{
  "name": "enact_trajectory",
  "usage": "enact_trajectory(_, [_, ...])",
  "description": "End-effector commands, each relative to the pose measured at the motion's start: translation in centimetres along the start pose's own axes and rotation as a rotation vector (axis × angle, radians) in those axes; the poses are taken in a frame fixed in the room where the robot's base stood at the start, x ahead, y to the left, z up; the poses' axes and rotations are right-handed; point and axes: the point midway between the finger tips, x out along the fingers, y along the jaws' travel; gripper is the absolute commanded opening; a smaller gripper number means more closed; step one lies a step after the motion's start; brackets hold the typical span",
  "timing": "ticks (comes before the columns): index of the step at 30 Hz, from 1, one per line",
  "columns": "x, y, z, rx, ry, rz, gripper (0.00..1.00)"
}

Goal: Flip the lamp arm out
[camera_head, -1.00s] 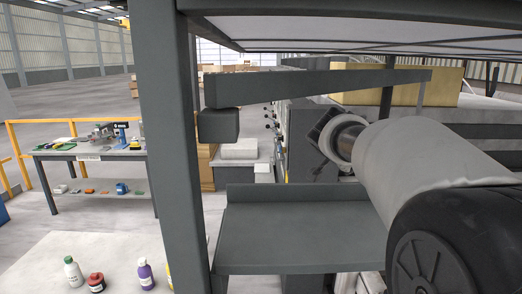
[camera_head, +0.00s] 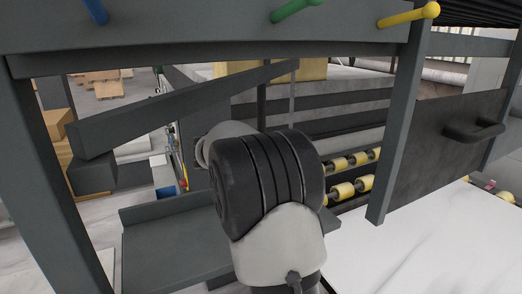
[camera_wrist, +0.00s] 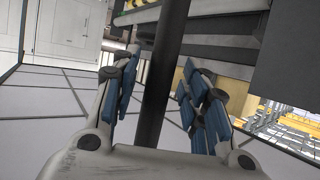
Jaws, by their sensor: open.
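The lamp arm (camera_head: 185,107) is most likely the long dark grey tapered beam in the head view, with a block (camera_head: 92,174) under its left end. In the wrist view my gripper (camera_wrist: 160,108) is open, with blue pads on both fingers. A dark bar (camera_wrist: 162,70) runs between the fingers, with gaps on both sides. I cannot tell whether this bar is the lamp arm or a post.
A grey shelf (camera_head: 165,240) lies below the beam. Frame posts (camera_head: 398,125) stand left and right, under an overhead rail with blue, green (camera_head: 297,9) and yellow pegs. A dark panel with a handle (camera_head: 474,131), yellow rollers (camera_head: 352,187) and a white surface (camera_head: 430,250) are at right.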

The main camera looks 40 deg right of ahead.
Motion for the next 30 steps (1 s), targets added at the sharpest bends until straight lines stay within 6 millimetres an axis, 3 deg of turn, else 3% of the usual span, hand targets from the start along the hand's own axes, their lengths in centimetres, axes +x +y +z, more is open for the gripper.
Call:
enact_trajectory(10, [0.51,-0.01,0.02,0.000,0.000,-0.001,0.41])
enact_trajectory(30, [0.47,-0.01,0.00,0.000,0.000,-0.001,0.00])
